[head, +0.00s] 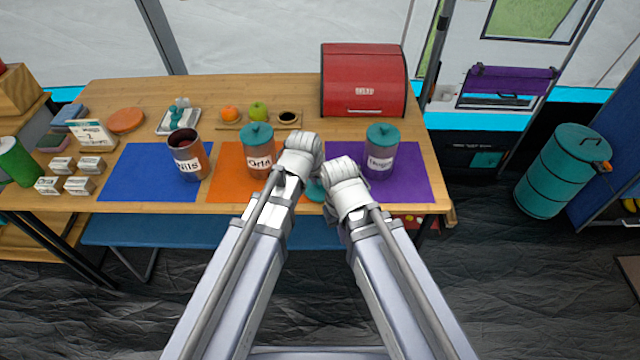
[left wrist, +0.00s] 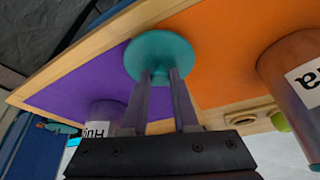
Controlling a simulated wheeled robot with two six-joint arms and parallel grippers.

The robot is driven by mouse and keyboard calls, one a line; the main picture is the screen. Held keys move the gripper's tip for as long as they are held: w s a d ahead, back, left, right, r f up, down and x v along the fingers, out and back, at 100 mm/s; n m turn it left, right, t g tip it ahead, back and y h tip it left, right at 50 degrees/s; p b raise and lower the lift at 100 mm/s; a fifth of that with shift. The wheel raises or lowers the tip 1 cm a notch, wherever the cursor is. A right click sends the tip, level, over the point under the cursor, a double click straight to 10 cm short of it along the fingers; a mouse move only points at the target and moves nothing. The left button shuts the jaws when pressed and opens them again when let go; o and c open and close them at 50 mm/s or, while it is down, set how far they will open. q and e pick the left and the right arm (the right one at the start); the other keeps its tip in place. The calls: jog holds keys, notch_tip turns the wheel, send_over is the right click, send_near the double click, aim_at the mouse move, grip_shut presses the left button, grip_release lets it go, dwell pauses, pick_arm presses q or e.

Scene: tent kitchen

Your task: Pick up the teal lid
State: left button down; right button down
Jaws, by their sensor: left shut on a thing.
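A teal lid (head: 315,189) shows between my two arms in the head view, at the gap between the orange and purple mats, partly hidden. In the left wrist view the round teal lid (left wrist: 160,52) is in full sight at the fingertips. My left gripper (left wrist: 160,76) is shut on the lid, seemingly at its knob; I cannot tell whether the lid is clear of the table. In the head view the left gripper (head: 303,150) hides its own fingers. My right gripper (head: 342,172) is just right of it, its fingers hidden.
An open jar (head: 186,160) stands on the blue mat (head: 130,175). Teal-lidded jars stand on the orange mat (head: 259,155) and the purple mat (head: 381,155), close to my grippers. A red bread box (head: 363,80) is at the back right. Small white boxes (head: 78,185) sit left.

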notch_tip(320, 180, up, 10)
jog(key=p, duration=1)
